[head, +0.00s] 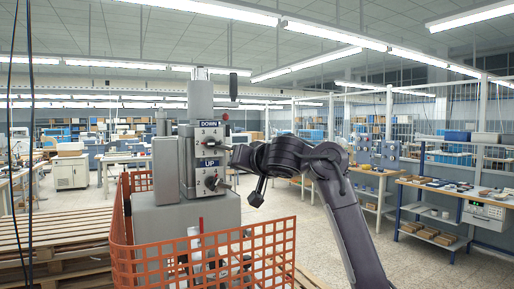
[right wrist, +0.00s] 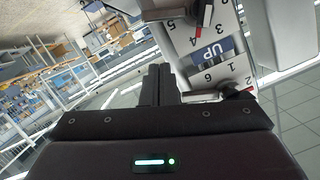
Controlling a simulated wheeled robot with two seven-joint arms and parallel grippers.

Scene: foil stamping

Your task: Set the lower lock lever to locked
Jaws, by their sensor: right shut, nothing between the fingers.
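A grey machine (head: 192,215) stands at the left of centre in the head view, with a DOWN dial plate (head: 208,140) above an UP dial plate (head: 205,187). The lower lever (head: 212,182) sits on the UP plate; its setting is too small to read. My right gripper (head: 238,157) is beside the plates at their right edge. In the right wrist view its fingers (right wrist: 158,85) are shut and empty. My left gripper is out of view.
An orange mesh fence (head: 255,250) wraps the machine's front and right side. A wooden pallet (head: 65,235) lies at left. A workbench (head: 455,190) stands at far right. The tiled floor between fence and bench is clear apart from my arm.

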